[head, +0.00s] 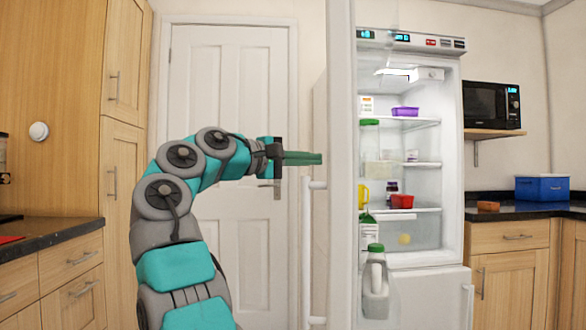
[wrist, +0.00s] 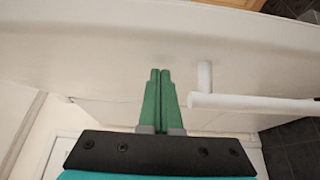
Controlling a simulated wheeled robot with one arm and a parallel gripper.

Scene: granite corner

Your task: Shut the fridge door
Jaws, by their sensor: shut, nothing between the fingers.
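The fridge (head: 459,190) stands open at the right in the head view, with its lit shelves showing. Its white door (head: 342,120) is swung out towards me and is seen nearly edge-on. A white bar handle (head: 307,240) is on the door's outer side; it also shows in the wrist view (wrist: 250,102). My gripper (head: 320,159) is shut and empty, at the left of the door, above the handle's top end. In the wrist view my green fingertips (wrist: 160,72) point at the door's outer face, left of the handle. I cannot tell whether they touch it.
Jars, bottles and tubs sit inside the fridge, and a milk bottle (head: 375,283) is by the open door. A white room door (head: 228,110) is behind my arm. Wooden cupboards (head: 70,90) stand left; a microwave (head: 491,105) and blue box (head: 542,188) are right.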

